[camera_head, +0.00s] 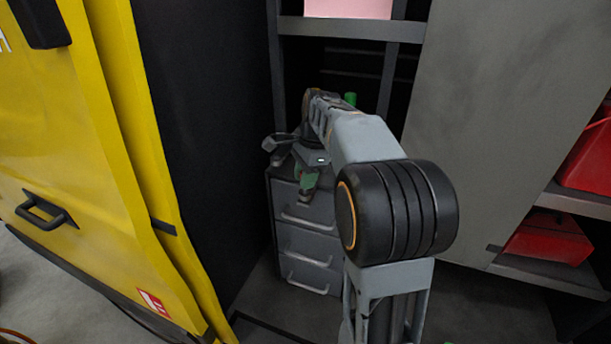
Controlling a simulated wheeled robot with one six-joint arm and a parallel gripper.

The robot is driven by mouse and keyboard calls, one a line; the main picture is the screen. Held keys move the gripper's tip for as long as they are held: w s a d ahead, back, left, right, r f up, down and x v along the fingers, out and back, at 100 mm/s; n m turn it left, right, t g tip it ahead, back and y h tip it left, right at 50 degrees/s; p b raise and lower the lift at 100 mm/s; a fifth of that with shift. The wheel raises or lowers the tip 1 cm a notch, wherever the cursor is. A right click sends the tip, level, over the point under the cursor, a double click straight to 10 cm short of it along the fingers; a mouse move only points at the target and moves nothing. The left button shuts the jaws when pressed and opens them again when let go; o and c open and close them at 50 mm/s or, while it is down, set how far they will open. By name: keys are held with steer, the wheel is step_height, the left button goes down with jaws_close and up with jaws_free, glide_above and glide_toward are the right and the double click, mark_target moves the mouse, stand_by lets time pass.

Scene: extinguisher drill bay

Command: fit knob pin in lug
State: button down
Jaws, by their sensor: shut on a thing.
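My gripper (309,172) is at the end of my arm, low over the front edge of a grey drawer cabinet. It is shut on a small green piece (307,185), which shows just below it against the cabinet front. The piece is small and partly covered, so I cannot tell whether it is the knob pin. A second green thing (350,98) stands behind my arm, with only its upper end showing. I cannot make out the lug; my arm hides much of the cabinet top.
The grey drawer cabinet (308,242) has several handled drawers. A yellow cabinet (80,150) with a black handle stands close on the left. A grey panel (500,110) and shelves with red boxes (548,238) are on the right. A pink box (348,8) sits on a shelf above.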

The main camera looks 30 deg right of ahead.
steer(key=shift+f+b, duration=0.75)
steer(key=shift+f, duration=0.45)
steer(key=c, duration=0.8)
jaws_free()
step_height(320, 180, up, 14)
steer(key=d+f+p, duration=0.1)
steer(key=d, duration=0.2)
steer(key=s+a+f+n+t, duration=0.1)
steer(key=s+a+f+n, duration=0.3)
steer(key=s+f+n, duration=0.1)
steer(key=s+a+f+n+t+h, duration=0.1)
steer(key=s+a+f+n+t, duration=0.1)
steer(key=s+a+f+n, duration=0.2)
steer(key=s+a+f+n+t+h, duration=0.1)
steer(key=s+a+f+n, duration=0.3)
steer(key=s+f+n, duration=0.3)
steer(key=shift+s+a+n, duration=0.1)
steer(key=shift+a+n, duration=0.1)
steer(key=shift+n, duration=1)
